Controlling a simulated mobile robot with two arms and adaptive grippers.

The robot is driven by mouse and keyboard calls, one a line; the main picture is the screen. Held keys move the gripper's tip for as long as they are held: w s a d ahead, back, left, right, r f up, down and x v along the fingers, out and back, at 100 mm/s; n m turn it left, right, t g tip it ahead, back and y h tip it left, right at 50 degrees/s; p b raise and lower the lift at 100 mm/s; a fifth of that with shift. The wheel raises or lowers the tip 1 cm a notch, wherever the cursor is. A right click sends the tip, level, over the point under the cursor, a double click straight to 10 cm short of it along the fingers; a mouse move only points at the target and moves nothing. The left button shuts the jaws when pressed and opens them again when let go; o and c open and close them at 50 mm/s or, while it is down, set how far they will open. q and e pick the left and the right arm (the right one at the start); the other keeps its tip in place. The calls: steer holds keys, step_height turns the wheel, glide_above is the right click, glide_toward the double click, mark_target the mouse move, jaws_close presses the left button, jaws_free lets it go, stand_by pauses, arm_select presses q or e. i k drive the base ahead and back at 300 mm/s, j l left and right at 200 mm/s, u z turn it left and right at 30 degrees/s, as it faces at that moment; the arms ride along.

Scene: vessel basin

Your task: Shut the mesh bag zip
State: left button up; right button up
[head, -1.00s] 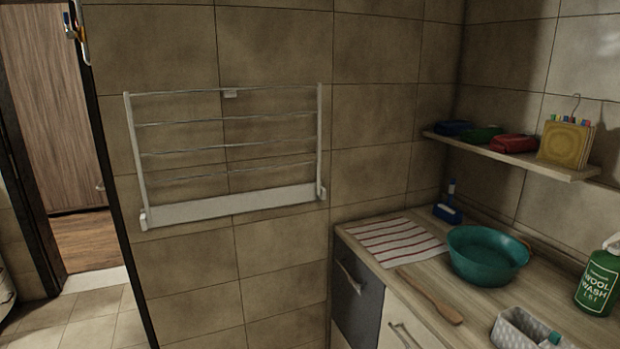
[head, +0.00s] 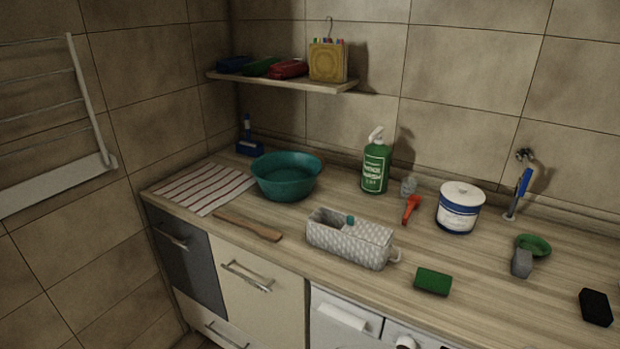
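A pale grey, box-shaped bag with a quilted or mesh pattern (head: 345,246) lies on the counter in the middle of the head view; it looks like the mesh bag. Its top is open at the left part and covered at the right part. A small teal tab (head: 350,219), apparently the zip pull, sits where the open and covered parts meet. A small loop sticks out at the bag's right end. What is inside the bag cannot be made out. Neither of my grippers is in view.
On the wooden counter (head: 480,268), a teal basin (head: 287,178) and wooden spatula (head: 250,227) are left of the bag. Behind it are a green wool wash bottle (head: 375,165), an orange-red tool (head: 411,209) and a white-blue tub (head: 460,208). A green sponge (head: 433,281) lies right.

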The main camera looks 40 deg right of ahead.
mark_target(369, 231)
steer(key=z, duration=1.55)
